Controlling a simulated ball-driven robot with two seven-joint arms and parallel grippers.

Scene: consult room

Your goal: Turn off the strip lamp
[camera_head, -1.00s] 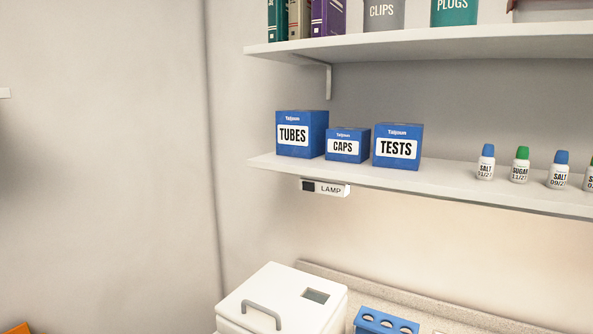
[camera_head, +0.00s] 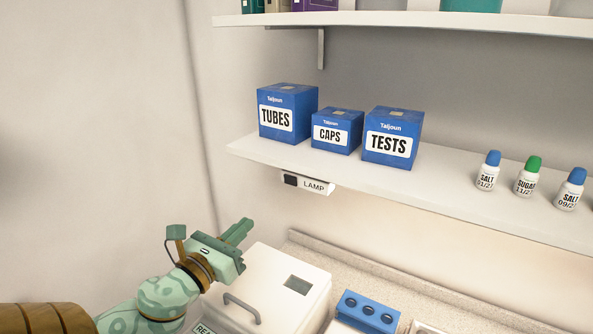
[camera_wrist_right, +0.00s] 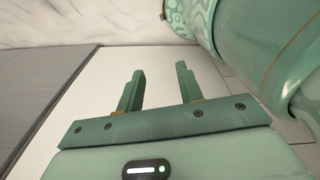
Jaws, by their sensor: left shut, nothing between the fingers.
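The lamp switch box (camera_head: 315,187) is a small white block labelled LAMP under the front edge of the lower shelf, near its left end. A dark rocker switch (camera_head: 290,180) sits at the box's left end. The strip lamp itself is hidden under the shelf; the wall below it shows a warm glow. My left gripper (camera_head: 246,228) is shut and empty, below and to the left of the switch box, apart from it, with its fingers pointing up and right. My right gripper (camera_wrist_right: 160,72) is open and empty in the right wrist view.
The lower shelf (camera_head: 400,195) holds blue boxes, including the TUBES box (camera_head: 287,113), and small bottles. Below stand a white lidded container (camera_head: 300,265) and a blue rack (camera_head: 366,312) on the counter. The wall left of the shelf is clear.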

